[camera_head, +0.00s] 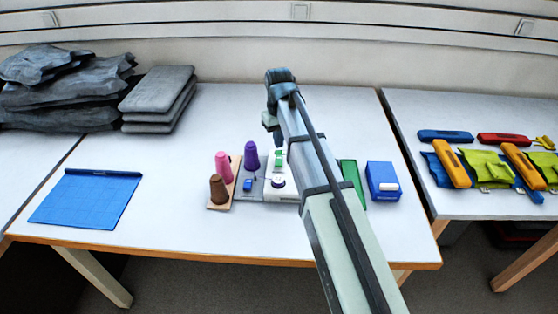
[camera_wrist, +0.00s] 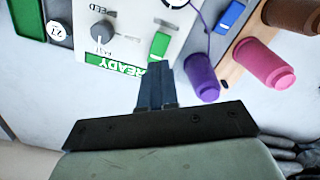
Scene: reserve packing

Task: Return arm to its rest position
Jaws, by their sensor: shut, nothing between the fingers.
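My gripper (camera_wrist: 160,66) is shut and empty in the wrist view, its dark blue fingers together. In the head view my arm reaches from the bottom edge up over the table (camera_head: 200,110), and the gripper (camera_head: 275,135) hangs down behind the white control panel (camera_head: 283,196). In the wrist view the fingers show in front of the panel's green READY label (camera_wrist: 115,65), with the green switch (camera_wrist: 160,43) just beyond them. I cannot tell whether they touch anything. My arm hides part of the panel and the space between it and the green case (camera_head: 351,176).
Purple (camera_head: 252,157), pink (camera_head: 223,167) and brown (camera_head: 219,190) spools stand left of the panel. A blue box (camera_head: 382,182) lies right of my arm. A blue mat (camera_head: 88,199) and grey slabs (camera_head: 158,88) lie left. The table behind the gripper is clear.

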